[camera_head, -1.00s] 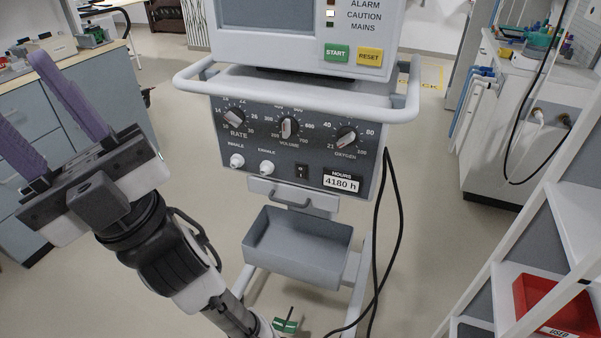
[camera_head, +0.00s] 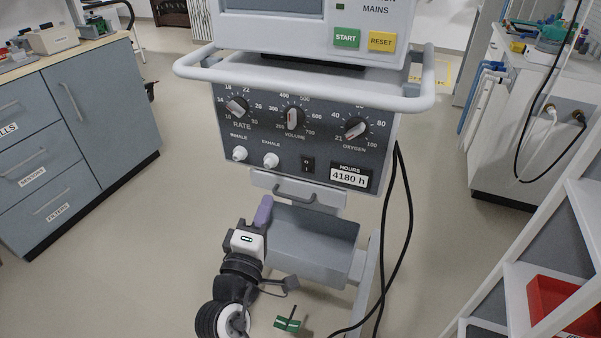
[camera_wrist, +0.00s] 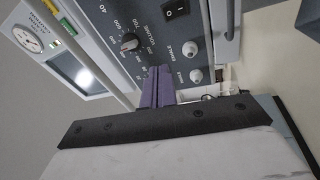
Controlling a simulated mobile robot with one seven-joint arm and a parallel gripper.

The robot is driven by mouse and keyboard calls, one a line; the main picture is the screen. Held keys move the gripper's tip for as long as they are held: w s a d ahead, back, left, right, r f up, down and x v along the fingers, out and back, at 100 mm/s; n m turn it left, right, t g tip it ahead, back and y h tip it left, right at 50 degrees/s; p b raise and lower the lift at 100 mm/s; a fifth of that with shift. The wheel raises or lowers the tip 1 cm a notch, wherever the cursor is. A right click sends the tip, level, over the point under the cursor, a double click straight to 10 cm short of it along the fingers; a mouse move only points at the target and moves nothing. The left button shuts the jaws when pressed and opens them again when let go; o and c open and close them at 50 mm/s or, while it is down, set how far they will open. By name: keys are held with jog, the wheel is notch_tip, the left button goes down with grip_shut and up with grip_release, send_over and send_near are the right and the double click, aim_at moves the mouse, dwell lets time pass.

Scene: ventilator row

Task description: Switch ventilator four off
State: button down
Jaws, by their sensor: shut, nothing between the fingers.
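A ventilator (camera_head: 318,135) stands in front of me, with a dark control panel; no ventilator number is readable. Its black rocker switch (camera_head: 308,164) sits low on the panel, between the exhale port and the hours label; which side is pressed I cannot tell. The switch also shows in the wrist view (camera_wrist: 176,11) at the top edge, marked I and O. My gripper (camera_head: 264,208) is below the panel's lower left, in front of the grey tray. Its purple fingers (camera_wrist: 158,84) are shut together and empty, pointing towards the panel, apart from the switch.
The white inhale port (camera_head: 239,153) and exhale port (camera_head: 271,160) stick out left of the switch. A pale rail (camera_head: 300,93) crosses above the panel. A drawer handle (camera_head: 294,196) and a grey tray (camera_head: 315,245) are below. Black cables hang at the right.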

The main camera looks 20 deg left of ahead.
jog(key=d+f+h, duration=0.2)
jog(key=shift+d+f, duration=0.35)
jog(key=shift+d, duration=0.05)
jog(key=shift+w, duration=0.1)
send_near(308, 162)
jog(key=w, duration=0.4)
jog(key=w+r, duration=0.1)
jog(key=w, duration=0.1)
jog(key=shift+w+a+b, duration=0.1)
jog(key=shift+w+b, duration=0.25)
jog(key=shift+w, duration=0.05)
jog(key=p, duration=0.2)
jog(key=r+g+p, duration=0.1)
jog(key=p, duration=0.1)
jog(key=shift+w+r+p, duration=0.2)
jog(key=shift+w+p, duration=0.1)
jog(key=shift+f+b, duration=0.45)
jog(key=shift+b, duration=0.05)
